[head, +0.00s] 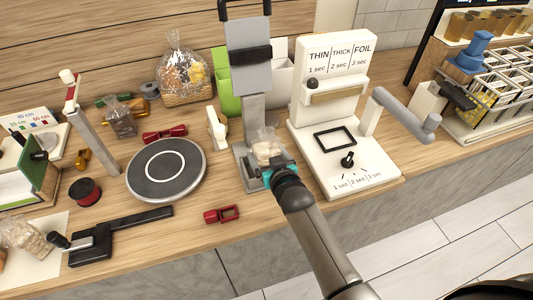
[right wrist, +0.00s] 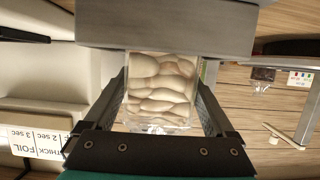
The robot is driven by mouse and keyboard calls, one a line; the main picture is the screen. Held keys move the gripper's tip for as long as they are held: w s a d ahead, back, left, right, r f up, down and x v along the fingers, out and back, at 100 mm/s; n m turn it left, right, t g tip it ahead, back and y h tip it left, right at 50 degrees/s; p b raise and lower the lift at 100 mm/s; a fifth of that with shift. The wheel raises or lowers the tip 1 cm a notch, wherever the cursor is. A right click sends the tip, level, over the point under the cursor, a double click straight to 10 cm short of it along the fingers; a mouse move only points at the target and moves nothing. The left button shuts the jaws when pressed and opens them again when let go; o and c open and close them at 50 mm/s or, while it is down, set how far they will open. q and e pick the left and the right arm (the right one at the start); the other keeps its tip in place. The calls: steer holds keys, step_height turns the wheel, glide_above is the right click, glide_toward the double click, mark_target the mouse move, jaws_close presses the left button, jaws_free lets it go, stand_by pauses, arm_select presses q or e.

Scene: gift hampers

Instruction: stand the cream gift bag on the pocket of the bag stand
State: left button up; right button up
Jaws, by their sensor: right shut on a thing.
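The bag also shows in the right wrist view (right wrist: 160,90), with a dark finger on each side. The grey bag stand (head: 252,112) rises behind it, with a tall panel and a low base. In the right wrist view, which is upside down, a grey block of the stand (right wrist: 165,28) hides one end of the bag. I cannot tell whether the bag rests on the pocket. My left gripper is out of view.
A white sealer (head: 343,165) with a grey lever stands close on the right. A round turntable (head: 166,170) and a red clip (head: 221,214) lie to the left. Green and pale bags (head: 226,85) stand behind. The counter's front edge is near.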

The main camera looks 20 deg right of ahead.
steer(key=shift+f, duration=0.7)
stand_by(1.1)
steer(key=o, duration=1.2)
steer(key=shift+f, duration=0.1)
steer(key=shift+s, duration=0.1)
steer(key=p+v, duration=0.1)
steer(key=v, duration=1.4)
steer(key=shift+p, duration=0.3)
